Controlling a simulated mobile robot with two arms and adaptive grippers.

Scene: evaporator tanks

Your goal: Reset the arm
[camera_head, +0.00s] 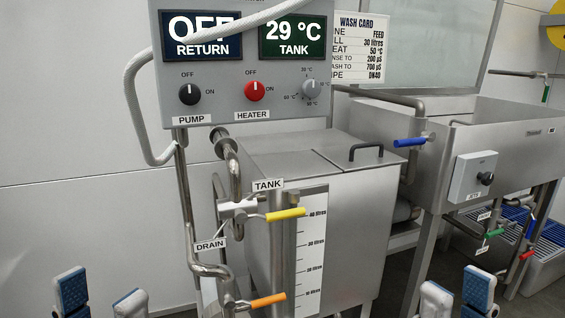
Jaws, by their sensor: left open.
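My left gripper (101,293) shows at the bottom left, its two blue-padded fingers spread apart with nothing between them. My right gripper (458,296) shows at the bottom right, its fingers also apart and empty. Both point upward in the picture and touch nothing that I can see. Most of both arms is below the frame. The control panel (222,107) is ahead, with a black pump knob (189,94) and a red heater knob (254,91). Its displays read OFF for return and 29 °C for tank.
A steel tank (350,215) with a lid handle stands ahead, with a yellow-handled valve (286,214) and an orange-handled valve (268,300) on the pipes at its left. A steel sink (500,150) with a blue-handled valve (410,142) is at the right. The left wall is bare.

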